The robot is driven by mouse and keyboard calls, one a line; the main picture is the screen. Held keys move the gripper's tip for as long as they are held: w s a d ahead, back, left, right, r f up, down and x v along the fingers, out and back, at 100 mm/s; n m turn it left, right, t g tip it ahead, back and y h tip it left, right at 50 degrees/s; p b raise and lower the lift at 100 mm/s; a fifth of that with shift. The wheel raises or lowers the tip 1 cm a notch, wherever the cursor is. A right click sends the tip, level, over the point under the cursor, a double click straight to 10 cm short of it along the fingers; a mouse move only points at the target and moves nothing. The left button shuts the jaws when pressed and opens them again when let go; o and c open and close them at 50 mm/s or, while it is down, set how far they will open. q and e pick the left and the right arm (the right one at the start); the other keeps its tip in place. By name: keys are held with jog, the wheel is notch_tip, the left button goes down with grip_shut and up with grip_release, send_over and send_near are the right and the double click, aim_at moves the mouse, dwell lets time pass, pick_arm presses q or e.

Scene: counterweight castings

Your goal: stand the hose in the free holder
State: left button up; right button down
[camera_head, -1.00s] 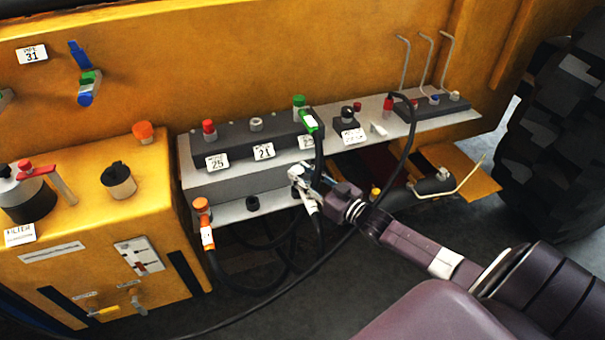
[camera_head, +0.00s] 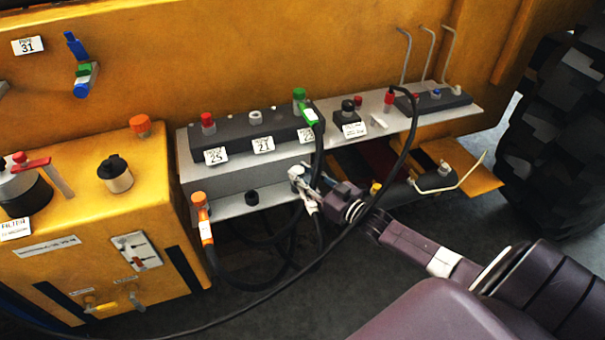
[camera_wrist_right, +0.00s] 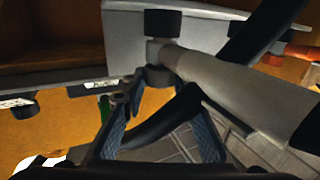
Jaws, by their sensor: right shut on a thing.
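The hose I hold has a white-grey elbow end (camera_head: 296,172) and a pale sleeve (camera_head: 310,206), with a black line hanging below. My right gripper (camera_head: 318,188) is shut on it at the front shelf's right end. In the right wrist view, the grey sleeve (camera_wrist_right: 240,90) runs right from the elbow, and my fingers (camera_wrist_right: 155,125) reach its dark lower collar. Whether its end touches the shelf is unclear. A short black holder (camera_head: 252,198) on the front shelf stands empty, right of the orange-ended hose (camera_head: 205,230). My left gripper is not in view.
The green-ended hose (camera_head: 312,118) hangs from the labelled dark block (camera_head: 240,140), close beside my gripper. A long black hose (camera_head: 408,135) from the red port passes over my right arm. The yellow cabinet (camera_head: 90,200) stands at left, a large tyre (camera_head: 560,150) at right.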

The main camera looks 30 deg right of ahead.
jog(key=shift+f, duration=0.2)
jog(key=c, duration=1.6)
grip_release()
jog(key=shift+o, duration=0.7)
jog(key=shift+f, duration=0.1)
jog(key=s+d, duration=0.2)
jog(key=s, duration=0.9)
jog(key=shift+s+d, duration=0.15)
jog(key=shift+s, duration=0.25)
